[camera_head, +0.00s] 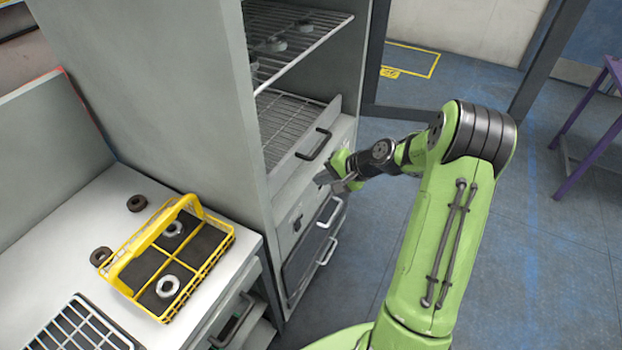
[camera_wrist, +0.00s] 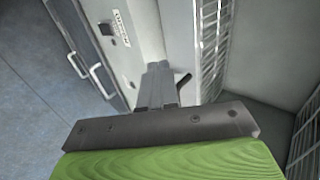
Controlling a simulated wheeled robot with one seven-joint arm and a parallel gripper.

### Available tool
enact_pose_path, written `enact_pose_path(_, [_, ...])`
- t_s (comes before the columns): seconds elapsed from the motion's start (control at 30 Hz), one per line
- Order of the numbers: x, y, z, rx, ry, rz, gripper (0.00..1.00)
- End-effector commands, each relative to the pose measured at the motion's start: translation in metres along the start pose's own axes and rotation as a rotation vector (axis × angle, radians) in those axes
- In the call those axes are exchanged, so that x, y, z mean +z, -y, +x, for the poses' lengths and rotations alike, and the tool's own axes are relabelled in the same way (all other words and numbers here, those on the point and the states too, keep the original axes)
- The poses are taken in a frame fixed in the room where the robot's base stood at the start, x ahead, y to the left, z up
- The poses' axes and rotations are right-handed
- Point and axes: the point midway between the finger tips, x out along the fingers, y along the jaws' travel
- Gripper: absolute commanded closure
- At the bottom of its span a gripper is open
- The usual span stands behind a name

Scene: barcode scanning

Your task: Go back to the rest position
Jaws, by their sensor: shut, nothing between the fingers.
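My gripper (camera_head: 339,182) is at the end of my green arm, in front of the grey cabinet (camera_head: 165,90), just below the handle of its pull-out rack. The fingers are shut and empty. In the wrist view my gripper (camera_wrist: 162,72) points at the cabinet front, with a labelled panel and a black switch (camera_wrist: 106,29) to the left. The fingertips overlap the panel edge; whether they touch it I cannot tell.
A wire rack (camera_head: 285,125) with a black handle (camera_head: 314,144) sticks out above my gripper. Lower drawers have light handles (camera_head: 330,212). A yellow basket (camera_head: 172,258) with rings stands on the white counter at left. Open blue floor (camera_head: 540,250) lies to the right.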

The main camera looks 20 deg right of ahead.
Motion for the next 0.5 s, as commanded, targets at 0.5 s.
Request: enact_pose_path(0.5, [0.081,0.053,-0.052,0.250,0.023,-0.387,1.00])
